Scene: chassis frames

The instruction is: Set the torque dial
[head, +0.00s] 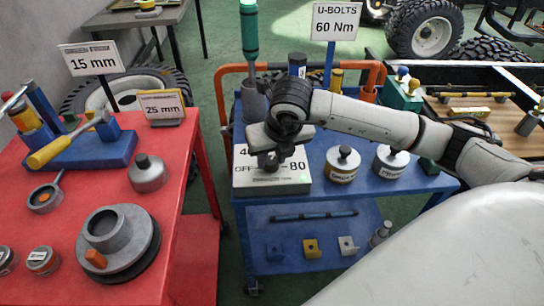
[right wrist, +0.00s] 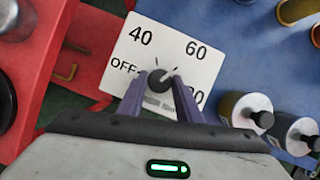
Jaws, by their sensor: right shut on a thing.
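The torque dial is a dark round knob (right wrist: 160,79) on a white plate (right wrist: 185,45) marked OFF, 40, 60 and 80. A short pale line near the knob points up between 40 and 60; I cannot tell its exact setting. In the head view the plate (head: 243,182) lies on the blue cart, with the knob hidden under my right gripper (head: 268,160). In the right wrist view my right gripper (right wrist: 161,82) points down with its purple fingers shut on the knob. A sign (head: 336,22) reads U-BOLTS 60 Nm. My left gripper is not in view.
The blue cart (head: 330,215) also holds two metal canisters (head: 342,164) right of the plate. A green-topped post (head: 250,30) stands behind my right wrist. The red table (head: 185,205) at left carries tools and metal parts.

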